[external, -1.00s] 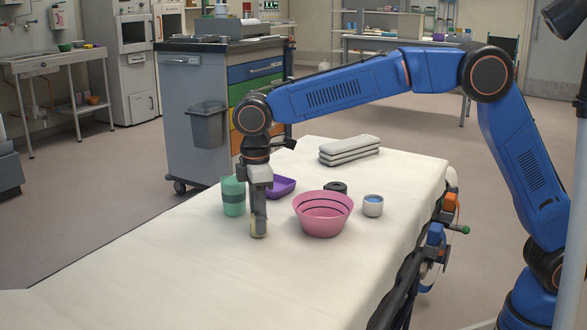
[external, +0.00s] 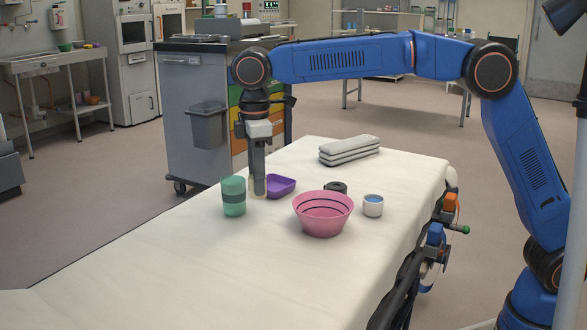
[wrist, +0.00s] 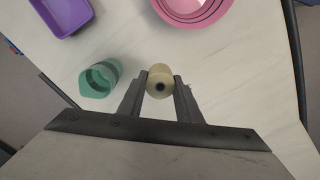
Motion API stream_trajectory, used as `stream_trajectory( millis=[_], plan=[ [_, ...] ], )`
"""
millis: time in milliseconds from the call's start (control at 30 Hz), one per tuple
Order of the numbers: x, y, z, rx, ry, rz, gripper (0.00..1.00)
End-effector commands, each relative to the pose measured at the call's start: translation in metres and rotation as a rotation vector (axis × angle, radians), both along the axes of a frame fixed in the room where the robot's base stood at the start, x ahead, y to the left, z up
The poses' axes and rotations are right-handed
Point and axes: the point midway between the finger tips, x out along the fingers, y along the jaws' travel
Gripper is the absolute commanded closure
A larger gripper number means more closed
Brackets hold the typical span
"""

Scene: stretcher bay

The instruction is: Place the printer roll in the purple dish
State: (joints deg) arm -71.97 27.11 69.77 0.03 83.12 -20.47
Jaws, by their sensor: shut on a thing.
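My gripper (external: 259,190) points down above the stretcher, between the green cup and the purple dish in the external view. It is shut on the cream printer roll (wrist: 160,82), whose dark core faces the wrist camera. In the external view the roll is mostly hidden by the fingers. The roll appears raised off the white sheet. The purple dish (external: 281,187) rests on the sheet just right of and behind the gripper. It also shows at the top left of the wrist view (wrist: 88,22), and its inside looks empty where visible.
A green cup (external: 233,197) stands just left of my gripper. Folded towels (external: 348,151) lie behind. The near part of the sheet (external: 170,275) is clear.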

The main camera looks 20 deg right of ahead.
Motion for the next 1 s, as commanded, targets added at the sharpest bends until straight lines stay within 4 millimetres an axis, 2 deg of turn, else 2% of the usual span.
stream_trajectory(
  millis=[167,400,500,600,800,1000],
  plan=[
    [0.052,-0.013,0.005,0.001,-0.001,-0.040,0.91],
    [0.145,-0.047,0.006,-0.001,0.000,-0.105,0.91],
    [0.176,-0.061,0.008,0.000,0.000,-0.127,0.91],
    [0.198,-0.072,0.009,0.000,-0.001,-0.142,0.91],
    [0.217,-0.083,0.004,-0.001,0.000,-0.156,0.91],
    [0.218,-0.084,-0.028,-0.003,0.001,-0.156,0.91]
  ],
)
